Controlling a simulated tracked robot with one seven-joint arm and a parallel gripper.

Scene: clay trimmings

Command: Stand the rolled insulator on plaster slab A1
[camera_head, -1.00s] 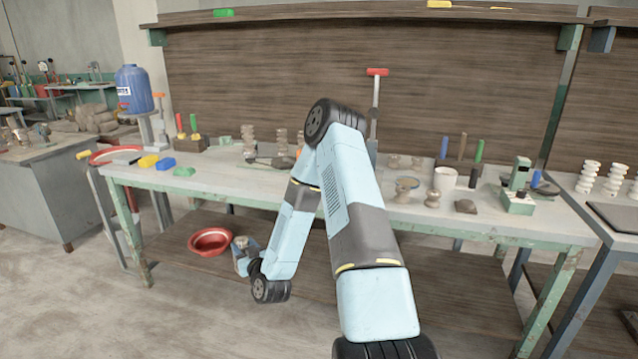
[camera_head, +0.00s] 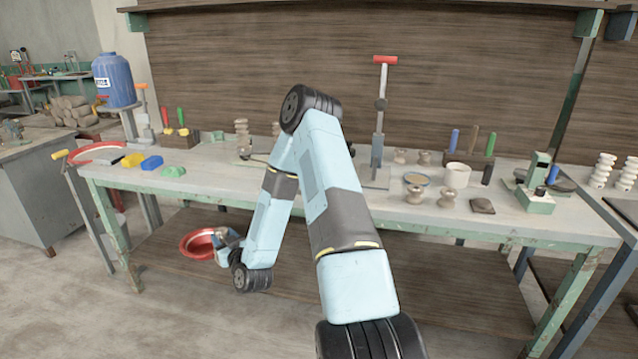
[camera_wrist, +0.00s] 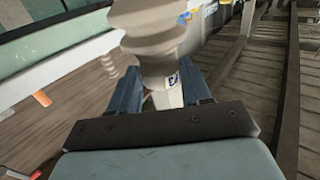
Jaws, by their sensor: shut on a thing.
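My gripper (camera_wrist: 165,92) shows in the wrist view with two blue fingers shut on a pale grey-brown ribbed insulator (camera_wrist: 150,45). The insulator carries a small white label with dark marks, too blurred to read. Its top is cut off by the frame edge. In the head view my gripper (camera_head: 228,243) is low in front of the bench, beside the red basin, and the held insulator cannot be made out there. I cannot identify plaster slab A1 for certain in either view.
A long workbench (camera_head: 540,232) stands ahead. A red-handled upright tool (camera_head: 380,110), a pale cup (camera_head: 457,175), a green device (camera_head: 537,190) and small ribbed pieces stand on it. Yellow and blue blocks (camera_head: 151,163) lie at its left. A red basin (camera_head: 190,243) sits on the lower shelf.

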